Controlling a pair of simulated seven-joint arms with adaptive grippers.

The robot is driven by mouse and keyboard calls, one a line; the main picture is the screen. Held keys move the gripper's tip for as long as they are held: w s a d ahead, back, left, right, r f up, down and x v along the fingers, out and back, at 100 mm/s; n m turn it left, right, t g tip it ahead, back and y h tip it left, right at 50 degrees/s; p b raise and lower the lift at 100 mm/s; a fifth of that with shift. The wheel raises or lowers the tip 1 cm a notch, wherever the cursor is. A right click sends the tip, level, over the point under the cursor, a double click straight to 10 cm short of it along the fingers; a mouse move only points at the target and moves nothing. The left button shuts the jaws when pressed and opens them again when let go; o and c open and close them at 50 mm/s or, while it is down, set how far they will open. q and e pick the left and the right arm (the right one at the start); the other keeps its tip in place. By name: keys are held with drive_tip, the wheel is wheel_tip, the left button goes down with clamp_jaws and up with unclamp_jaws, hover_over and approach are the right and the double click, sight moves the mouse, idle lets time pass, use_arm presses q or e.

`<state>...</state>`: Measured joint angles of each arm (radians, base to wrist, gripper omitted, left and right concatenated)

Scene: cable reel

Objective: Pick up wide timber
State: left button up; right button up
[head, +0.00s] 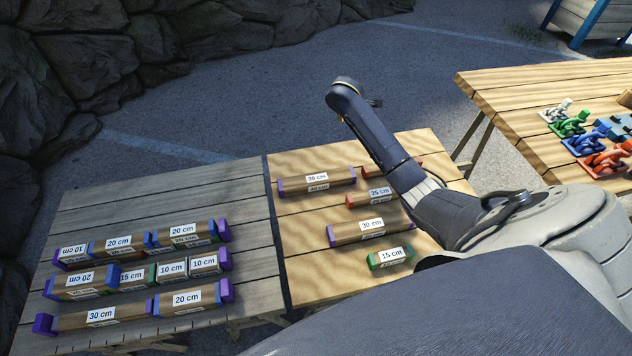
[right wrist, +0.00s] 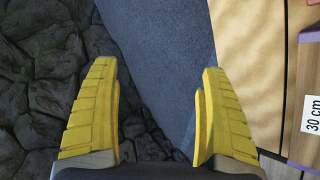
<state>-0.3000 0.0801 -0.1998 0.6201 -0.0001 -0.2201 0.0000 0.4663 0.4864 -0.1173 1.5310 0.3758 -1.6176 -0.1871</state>
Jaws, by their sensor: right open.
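Timber blocks with brown bodies, coloured ends and length labels lie on two wooden tables. In the head view, the right table holds a purple-ended 30 cm timber (head: 337,181) at the back and another 30 cm timber (head: 345,234) nearer. A third 30 cm timber (head: 130,312) lies at the front of the left table. I cannot tell which one is the wide timber. In the right wrist view, my right gripper (right wrist: 158,66) is open and empty, its yellow fingers apart. A 30 cm timber (right wrist: 302,148) is partly visible right of it, not between the fingers. My left gripper is out of view.
Shorter timbers are in rows on the left table (head: 90,207). A red-ended 25 cm timber (head: 365,199) and green-ended 15 cm timber (head: 389,258) lie near my arm on the right table (head: 300,268). Another table (head: 500,85) holds coloured clamps. A stone wall (right wrist: 40,60) is at left.

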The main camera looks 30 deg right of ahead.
drive_tip(key=s+a+f+n+g+y, duration=0.2)
drive_tip(key=s+a+f+g+y, duration=0.2)
drive_tip(key=a, duration=0.4)
drive_tip(key=n+g+y, duration=0.3)
drive_tip(key=n, duration=0.1)
hover_over(317, 177)
wheel_tip(317, 177, down, 2)
drive_tip(key=f, duration=1)
drive_tip(key=shift+s+d+f, duration=0.2)
drive_tip(key=shift+s+f, duration=0.05)
drive_tip(key=shift+f, duration=0.15)
drive_tip(key=shift+w+a+f, duration=0.1)
drive_tip(key=shift+a+f, duration=0.05)
drive_tip(key=shift+f, duration=1.5)
drive_tip(key=shift+w+a+f, duration=0.1)
drive_tip(key=shift+f, duration=1.55)
drive_tip(key=c, duration=1.5)
drive_tip(key=shift+c, duration=0.5)
drive_tip(key=shift+r, duration=0.15)
